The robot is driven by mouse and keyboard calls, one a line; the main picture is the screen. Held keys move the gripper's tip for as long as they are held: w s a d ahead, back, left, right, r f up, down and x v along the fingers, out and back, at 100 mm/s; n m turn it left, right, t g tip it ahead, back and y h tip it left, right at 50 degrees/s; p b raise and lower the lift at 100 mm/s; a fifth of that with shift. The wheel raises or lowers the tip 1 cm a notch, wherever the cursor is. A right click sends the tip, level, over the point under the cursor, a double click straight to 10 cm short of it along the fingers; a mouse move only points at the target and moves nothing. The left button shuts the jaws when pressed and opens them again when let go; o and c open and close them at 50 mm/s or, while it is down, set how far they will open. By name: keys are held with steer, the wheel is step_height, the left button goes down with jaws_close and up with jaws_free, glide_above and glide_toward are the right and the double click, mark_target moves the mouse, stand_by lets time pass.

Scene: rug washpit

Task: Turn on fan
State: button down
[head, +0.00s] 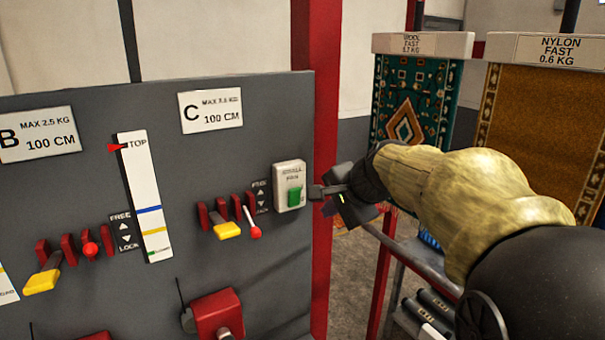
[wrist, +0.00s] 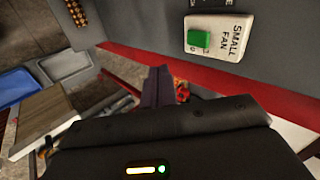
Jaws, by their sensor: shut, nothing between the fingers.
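The fan switch box (head: 290,173) is a small pale plate fixed near the right edge of the grey panel. It has a green rocker (head: 294,196) on its lower part. In the wrist view the switch box (wrist: 222,36) reads "SMALL FAN", and its green rocker (wrist: 200,39) shows clearly. My gripper (head: 318,192) is shut and empty, just right of the switch box by the red post. Its fingers (wrist: 158,85) appear below and left of the rocker in the wrist view. I cannot tell whether they touch anything. No fan is seen.
The grey panel (head: 90,190) carries yellow-handled and red-knobbed levers (head: 228,228) left of the switch. A red post (head: 325,120) stands at the panel's edge. Hanging rugs (head: 412,100) and a red-framed shelf cart (head: 425,262) are at the right.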

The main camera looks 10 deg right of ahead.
steer(key=shift+m+t, duration=0.4)
steer(key=shift+m, duration=0.1)
steer(key=r, duration=0.2)
steer(key=w+r, duration=0.1)
steer(key=r, duration=0.1)
steer(key=shift+d, duration=0.1)
steer(key=p, duration=0.4)
glide_toward(295, 198)
step_height(295, 198, down, 3)
steer(key=w, duration=0.3)
steer(key=shift+w+a+f+p, duration=0.3)
steer(key=shift+w+a+p, duration=0.15)
steer(key=shift+w+p, duration=0.1)
